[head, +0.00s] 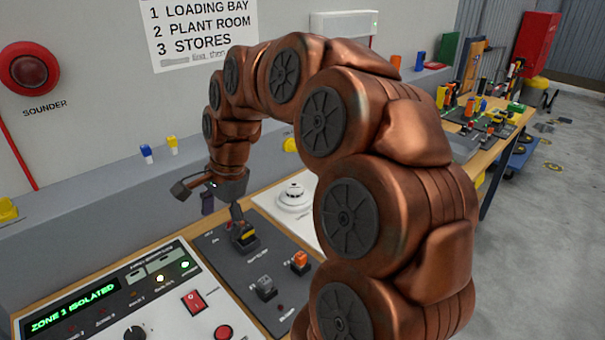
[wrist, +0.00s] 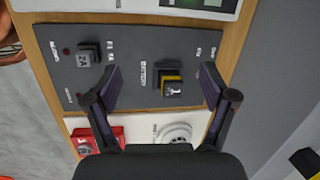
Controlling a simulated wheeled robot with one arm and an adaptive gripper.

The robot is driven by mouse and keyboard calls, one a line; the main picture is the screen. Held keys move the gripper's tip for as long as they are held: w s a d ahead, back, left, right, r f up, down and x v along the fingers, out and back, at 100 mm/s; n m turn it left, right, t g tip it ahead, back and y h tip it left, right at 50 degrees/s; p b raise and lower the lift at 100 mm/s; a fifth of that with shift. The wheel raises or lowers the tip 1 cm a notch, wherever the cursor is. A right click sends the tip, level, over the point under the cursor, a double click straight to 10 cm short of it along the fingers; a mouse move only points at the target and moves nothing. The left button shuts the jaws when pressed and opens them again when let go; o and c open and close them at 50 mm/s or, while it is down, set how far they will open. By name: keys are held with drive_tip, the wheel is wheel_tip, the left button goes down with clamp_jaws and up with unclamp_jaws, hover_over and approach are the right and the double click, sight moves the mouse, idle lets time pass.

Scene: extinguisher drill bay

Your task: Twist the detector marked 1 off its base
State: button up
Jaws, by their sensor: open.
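A round white detector (head: 294,196) sits on a pale board behind the dark panel in the head view. It shows partly in the wrist view (wrist: 176,131), close to my gripper's body. I cannot read a number on it. My gripper (head: 222,208) is over the dark panel, to the left of the detector. In the wrist view its two fingers (wrist: 160,76) are spread wide with nothing held. A black and yellow battery connector (wrist: 172,84) lies below, between the fingers. My arm hides part of the pale board in the head view.
The dark panel (head: 216,247) also carries a grey plug (head: 264,287) and an orange one (head: 300,262). A control panel (head: 80,310) with a lit "ISOLATED" display stands left. A red unit (wrist: 117,134) is beside the detector. The wall ledge (head: 100,190) runs behind.

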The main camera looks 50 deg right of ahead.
drive_tip(key=w+d+f+m+t+b, duration=0.1)
drive_tip(key=w+d+m, duration=0.1)
drive_tip(key=d+m, duration=0.35)
drive_tip(key=w+d+m+t, duration=0.1)
drive_tip(key=w+d+m, duration=0.2)
drive_tip(key=d, duration=0.5)
drive_tip(key=m+h, duration=0.2)
drive_tip(key=m, duration=0.7)
approach(294, 187)
drive_tip(key=shift+w+d+f+t+b, duration=0.15)
drive_tip(key=shift+f+t+b, duration=0.1)
drive_tip(key=shift+f, duration=0.35)
drive_tip(key=shift+s+d+f+t+b, duration=0.1)
drive_tip(key=shift+d+f+t+b, duration=0.1)
drive_tip(key=shift+f, duration=0.45)
drive_tip(key=shift+a+p+x, duration=0.1)
drive_tip(key=shift+p+x, duration=0.35)
drive_tip(key=shift+x, duration=1.45)
drive_tip(key=shift+a+p+x, duration=0.15)
drive_tip(key=shift+p+x, duration=0.25)
drive_tip(key=shift+x, duration=1.55)
drive_tip(key=c, duration=1.3)
drive_tip(key=shift+y, duration=0.3)
